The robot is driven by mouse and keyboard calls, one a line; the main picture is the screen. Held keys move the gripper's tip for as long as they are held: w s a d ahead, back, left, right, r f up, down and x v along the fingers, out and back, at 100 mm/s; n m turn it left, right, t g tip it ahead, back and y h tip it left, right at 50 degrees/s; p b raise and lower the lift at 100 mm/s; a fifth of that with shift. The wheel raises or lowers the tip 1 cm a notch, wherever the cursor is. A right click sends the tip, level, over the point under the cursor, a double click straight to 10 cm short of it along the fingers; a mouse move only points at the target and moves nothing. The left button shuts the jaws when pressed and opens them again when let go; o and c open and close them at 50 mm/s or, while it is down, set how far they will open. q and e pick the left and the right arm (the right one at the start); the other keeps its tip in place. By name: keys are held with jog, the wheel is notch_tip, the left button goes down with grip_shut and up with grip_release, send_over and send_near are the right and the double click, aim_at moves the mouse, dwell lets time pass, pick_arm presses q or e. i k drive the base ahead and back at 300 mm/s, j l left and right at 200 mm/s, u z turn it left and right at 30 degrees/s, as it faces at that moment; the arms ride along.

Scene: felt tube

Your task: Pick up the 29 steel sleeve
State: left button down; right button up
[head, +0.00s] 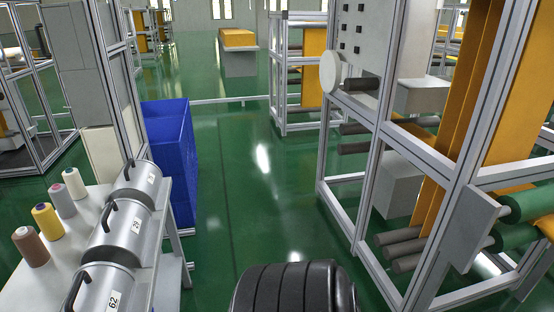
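Three shiny steel sleeves with black handles lie in a row on a light table at the lower left of the head view. The middle sleeve (121,235) has a smaller label, too small to read surely. The far sleeve (139,182) has a label that I cannot read. Neither of my grippers is in view.
Several thread cones (47,222) stand along the left of the sleeves on the table (157,262). A blue bin (168,150) stands behind the table. A metal frame machine (370,170) with rollers and orange felt fills the right. The green floor (250,210) between is clear.

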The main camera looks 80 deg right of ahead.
aim_at(127, 224)
jog(key=u, duration=9)
jog(key=i+u, duration=0.1)
jog(key=u, duration=0.35)
jog(key=i+u, duration=0.15)
jog(key=u, duration=0.25)
jog(key=l+u, duration=0.15)
jog(key=u, duration=0.3)
jog(key=i+l+u, duration=0.15)
jog(key=u, duration=0.25)
